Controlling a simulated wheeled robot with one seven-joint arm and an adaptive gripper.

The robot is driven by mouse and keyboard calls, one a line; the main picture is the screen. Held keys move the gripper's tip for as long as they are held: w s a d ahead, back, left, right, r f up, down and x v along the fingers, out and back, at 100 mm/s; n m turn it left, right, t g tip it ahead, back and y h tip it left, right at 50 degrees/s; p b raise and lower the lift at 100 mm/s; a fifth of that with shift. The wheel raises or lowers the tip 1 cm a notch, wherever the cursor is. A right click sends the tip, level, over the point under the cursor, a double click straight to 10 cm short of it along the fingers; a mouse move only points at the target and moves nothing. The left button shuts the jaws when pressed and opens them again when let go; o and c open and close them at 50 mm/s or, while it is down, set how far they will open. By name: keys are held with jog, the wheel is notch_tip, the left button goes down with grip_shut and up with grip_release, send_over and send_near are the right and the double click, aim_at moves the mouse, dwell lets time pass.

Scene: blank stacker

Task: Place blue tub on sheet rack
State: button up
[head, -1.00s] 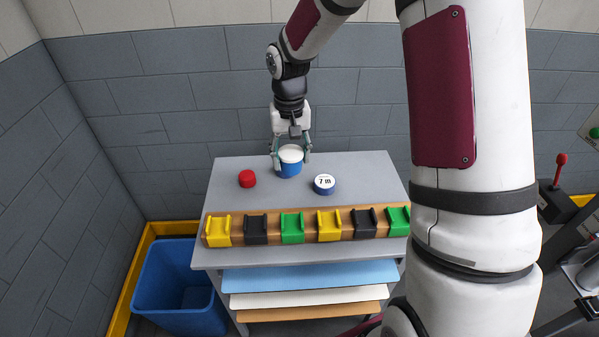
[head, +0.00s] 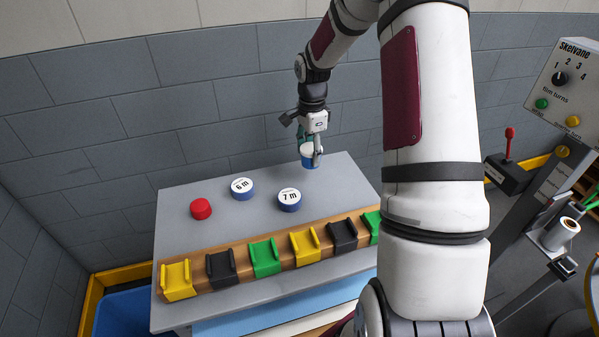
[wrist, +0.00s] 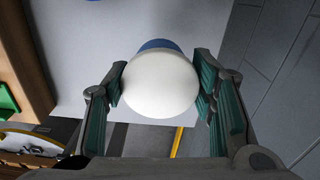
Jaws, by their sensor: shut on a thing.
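The blue tub (head: 309,161) has a white rounded top and is between the fingers of my gripper (head: 310,152). It is at the back right of the grey top of the sheet rack (head: 230,215). I cannot tell whether its base touches that surface. In the wrist view the tub (wrist: 158,85) fills the space between both finger pads, its white top facing the camera. My gripper (wrist: 160,88) is shut on it. Blue and pale sheets (head: 262,318) show under the rack's top at the front.
A control post (head: 563,85) stands right; a blue bin (head: 135,312) left.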

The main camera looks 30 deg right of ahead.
aim_at(310, 166)
jog(key=shift+f, duration=2.7)
jog(key=shift+f, duration=0.1)
jog(key=o, duration=1.2)
